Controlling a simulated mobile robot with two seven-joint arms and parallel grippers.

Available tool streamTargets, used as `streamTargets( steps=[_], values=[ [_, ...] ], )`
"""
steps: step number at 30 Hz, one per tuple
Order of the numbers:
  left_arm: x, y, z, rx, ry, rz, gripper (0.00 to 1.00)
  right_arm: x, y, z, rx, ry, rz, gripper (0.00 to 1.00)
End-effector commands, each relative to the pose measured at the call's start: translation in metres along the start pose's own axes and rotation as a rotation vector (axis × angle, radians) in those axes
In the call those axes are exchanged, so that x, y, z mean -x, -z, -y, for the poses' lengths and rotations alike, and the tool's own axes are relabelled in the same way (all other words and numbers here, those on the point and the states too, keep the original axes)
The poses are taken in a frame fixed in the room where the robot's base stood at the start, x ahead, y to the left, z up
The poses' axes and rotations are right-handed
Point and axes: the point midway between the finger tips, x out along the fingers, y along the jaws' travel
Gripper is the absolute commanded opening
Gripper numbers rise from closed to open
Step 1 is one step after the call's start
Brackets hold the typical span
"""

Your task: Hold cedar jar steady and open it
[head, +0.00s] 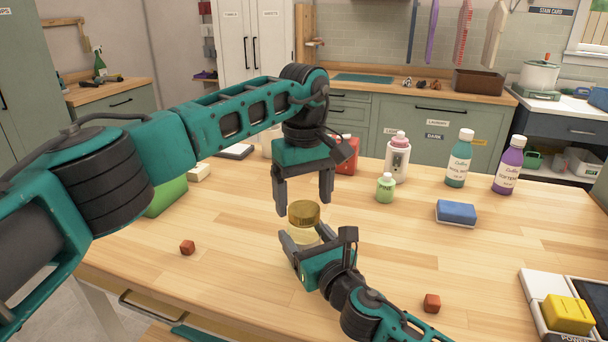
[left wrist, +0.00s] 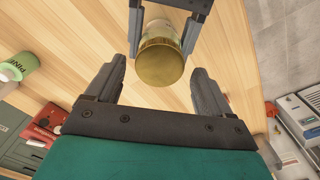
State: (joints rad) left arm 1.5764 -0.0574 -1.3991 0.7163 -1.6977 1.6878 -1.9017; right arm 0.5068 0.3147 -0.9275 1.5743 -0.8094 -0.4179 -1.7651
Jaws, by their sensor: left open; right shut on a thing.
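The cedar jar (head: 303,233) is a clear jar with a round gold lid (head: 304,212), upright on the wooden table. The lid sits on the jar. My right gripper (head: 309,238) is shut on the jar's body from the near side; its fingers also flank the jar in the left wrist view (left wrist: 163,32). My left gripper (head: 303,205) points down above the jar, open and empty. In the left wrist view the lid (left wrist: 161,62) lies between its spread fingers, apart from both. The jar's contents cannot be made out.
A green bottle (head: 385,188), a blue sponge (head: 456,212) and taller bottles (head: 459,160) stand behind right. A yellow item (head: 568,314) is at the right edge.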

Motion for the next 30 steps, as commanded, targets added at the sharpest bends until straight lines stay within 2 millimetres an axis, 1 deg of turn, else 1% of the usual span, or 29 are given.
streamTargets(
  steps=[1, 5, 14, 30],
  values=[
    [-0.006, 0.0, 0.0, 0.0, 0.001, 0.002, 0.82, 0.0, 0.001, 0.0, 0.0, 0.0, -0.001, 0.0],
    [-0.014, 0.0, 0.0, -0.001, 0.0, 0.001, 0.82, 0.0, 0.001, 0.0, 0.0, 0.0, -0.001, 0.0],
    [-0.016, 0.0, 0.0, -0.001, -0.001, 0.0, 0.82, 0.0, 0.001, 0.0, 0.0, 0.0, -0.001, 0.0],
    [-0.016, 0.0, 0.0, -0.001, 0.0, 0.0, 0.3, 0.0, 0.001, 0.0, 0.0, 0.001, -0.001, 0.0]
  ],
)
